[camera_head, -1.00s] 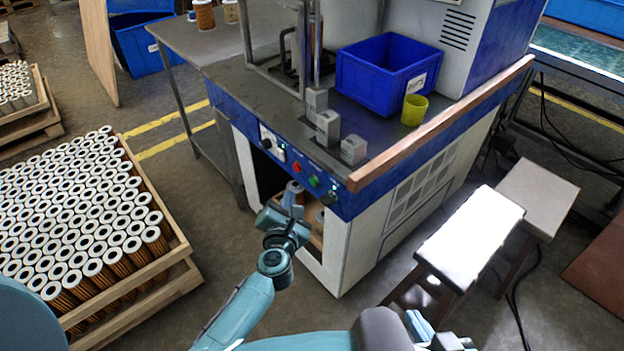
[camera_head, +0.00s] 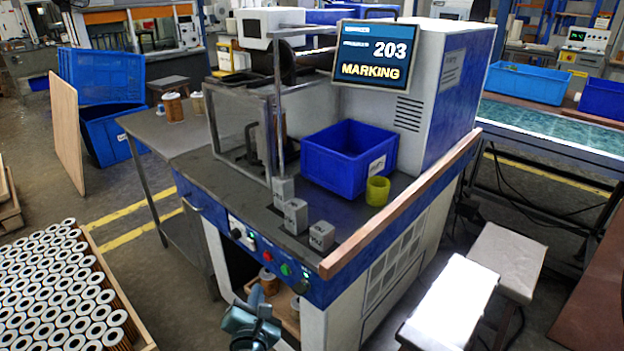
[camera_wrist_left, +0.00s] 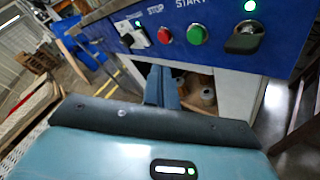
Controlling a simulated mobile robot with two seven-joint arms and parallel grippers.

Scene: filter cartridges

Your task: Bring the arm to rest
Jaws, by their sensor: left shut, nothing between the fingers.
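My left gripper (camera_head: 258,303) shows at the bottom of the head view, in front of the open lower bay of the marking machine (camera_head: 340,290). In the left wrist view its two fingers (camera_wrist_left: 161,86) are together with nothing between them. They point toward the bay, below the row of buttons. Filter cartridges (camera_wrist_left: 207,92) stand inside the bay, partly hidden. My right gripper is out of view.
A blue bin (camera_head: 350,158), a yellow cup (camera_head: 377,191) and small grey blocks (camera_head: 296,215) stand on top. A pallet of cartridges (camera_head: 50,290) is at left, stools (camera_head: 452,300) at right.

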